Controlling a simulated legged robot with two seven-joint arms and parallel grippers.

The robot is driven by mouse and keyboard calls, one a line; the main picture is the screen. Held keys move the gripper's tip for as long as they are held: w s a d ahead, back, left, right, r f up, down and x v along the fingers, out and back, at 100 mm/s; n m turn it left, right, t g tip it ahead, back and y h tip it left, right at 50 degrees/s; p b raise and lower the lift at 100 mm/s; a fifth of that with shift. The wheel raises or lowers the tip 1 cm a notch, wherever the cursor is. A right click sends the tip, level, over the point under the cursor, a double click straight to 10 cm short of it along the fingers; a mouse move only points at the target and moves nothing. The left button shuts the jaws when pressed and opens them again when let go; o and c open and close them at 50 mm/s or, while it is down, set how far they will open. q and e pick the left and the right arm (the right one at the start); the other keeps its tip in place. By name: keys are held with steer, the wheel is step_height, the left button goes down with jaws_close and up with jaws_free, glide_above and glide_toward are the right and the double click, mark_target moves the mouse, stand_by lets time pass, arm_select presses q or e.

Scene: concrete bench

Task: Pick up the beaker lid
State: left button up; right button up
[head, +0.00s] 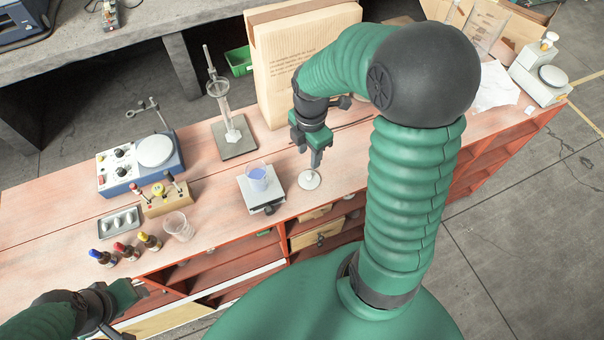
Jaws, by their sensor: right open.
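The beaker lid is likely the small pale round disc (309,181) lying on the bench, just right of the small white-topped stand. A beaker with blue liquid (258,179) stands on that stand (247,192). My right gripper (315,160) points down directly over the disc, open, with its fingertips close to the disc's upper side. Whether they touch it I cannot tell.
A tall cardboard package (290,55) stands behind my right gripper. A clamp stand with glassware (232,135) and a blue hotplate (140,165) are further left. An empty clear beaker (178,227) and dropper bottles (126,251) are at front left. Open shelves lie below the front edge.

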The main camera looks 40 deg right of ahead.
step_height(320, 180, down, 6)
steer(key=d+r, duration=0.1)
glide_above(311, 174)
steer(key=f, duration=0.4)
steer(key=shift+w+d+f, duration=0.1)
steer(key=shift+w+f, duration=0.15)
steer(key=shift+f, duration=0.1)
steer(key=f, duration=0.1)
steer(key=a+f, duration=0.1)
steer(key=s+f, duration=0.1)
steer(key=shift+a+f, duration=0.15)
steer(key=shift+a, duration=0.1)
steer(key=shift+w+a+f, duration=0.1)
steer(key=shift+f, duration=0.1)
steer(key=shift+w, duration=0.1)
steer(key=shift+w+f, duration=0.1)
steer(key=shift+f, duration=0.05)
steer(key=shift+d, duration=0.35)
steer(key=shift+c, duration=1.1)
steer(key=shift+d+f, duration=0.1)
steer(key=shift+d, duration=0.2)
steer(key=c, duration=0.5)
jaws_close()
arm_select(q)
steer(key=shift+w+d+f, duration=0.1)
steer(key=shift+w+d, duration=0.2)
steer(key=shift+d, duration=0.25)
arm_select(e)
steer(key=shift+a+r, duration=0.2)
steer(key=shift+a, duration=0.25)
